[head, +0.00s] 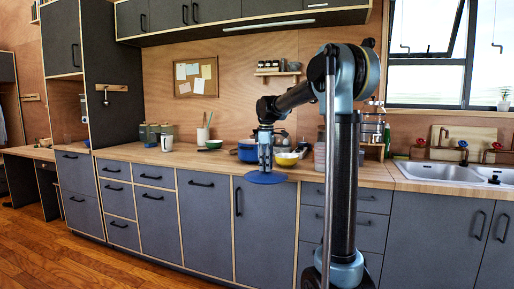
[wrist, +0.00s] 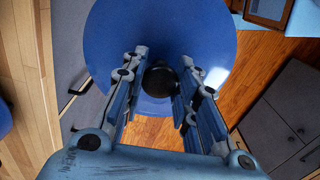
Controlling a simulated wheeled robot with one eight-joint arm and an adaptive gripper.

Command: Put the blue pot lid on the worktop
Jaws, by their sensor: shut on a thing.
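The blue pot lid (head: 266,178) is a round blue disc, held roughly level below my gripper (head: 265,160). In the head view it shows in front of the cabinet doors, at the front edge of the wooden worktop (head: 140,152). In the wrist view the lid (wrist: 115,35) fills the upper middle. My gripper (wrist: 158,88) is shut on its dark knob there. Wooden floor shows below the lid in the wrist view.
The sink (head: 450,173) is at right. Some worktop between mug and cabinet is clear.

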